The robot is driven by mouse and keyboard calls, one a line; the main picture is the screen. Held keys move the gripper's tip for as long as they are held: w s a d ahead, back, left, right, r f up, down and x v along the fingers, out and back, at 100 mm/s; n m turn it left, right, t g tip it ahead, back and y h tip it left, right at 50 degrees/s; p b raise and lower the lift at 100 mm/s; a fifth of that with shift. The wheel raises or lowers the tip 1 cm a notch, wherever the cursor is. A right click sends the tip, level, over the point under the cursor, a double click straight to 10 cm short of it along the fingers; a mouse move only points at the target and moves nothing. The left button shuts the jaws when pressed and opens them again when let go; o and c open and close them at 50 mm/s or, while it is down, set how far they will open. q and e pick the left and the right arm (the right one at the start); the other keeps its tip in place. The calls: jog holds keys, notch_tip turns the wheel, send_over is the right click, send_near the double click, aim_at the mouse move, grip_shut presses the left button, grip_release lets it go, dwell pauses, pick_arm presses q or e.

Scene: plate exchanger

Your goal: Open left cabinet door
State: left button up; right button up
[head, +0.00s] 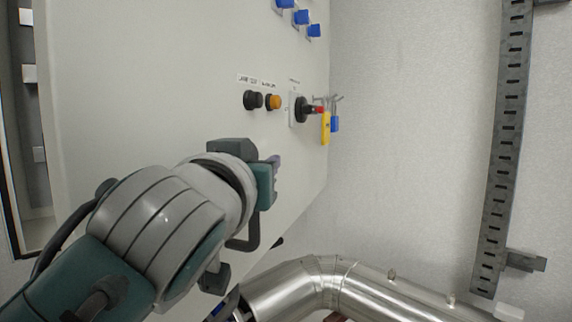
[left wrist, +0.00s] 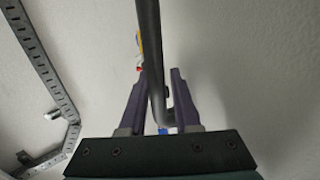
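The cabinet door (head: 130,90) is a large pale panel filling the left of the head view, with black and orange knobs and blue switches on it. My left gripper (head: 274,170) is close to the door's face, below the knobs, and my forearm covers part of the door. In the left wrist view, a dark upright bar that looks like the door handle (left wrist: 151,50) runs between the two purple fingers of the left gripper (left wrist: 157,95). The fingers stand apart on either side of it, and a firm grip is not visible. My right gripper is not in view.
A rotary switch (head: 302,110) with yellow and blue padlocks (head: 326,128) hanging by it sits near the door's right edge. A shiny metal pipe (head: 320,285) crosses the bottom. A slotted metal rail (head: 498,150) runs down the pale wall at right.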

pick_arm(q)
jog(key=s+b, duration=0.3)
jog(key=s, duration=0.7)
jog(key=shift+a, duration=0.3)
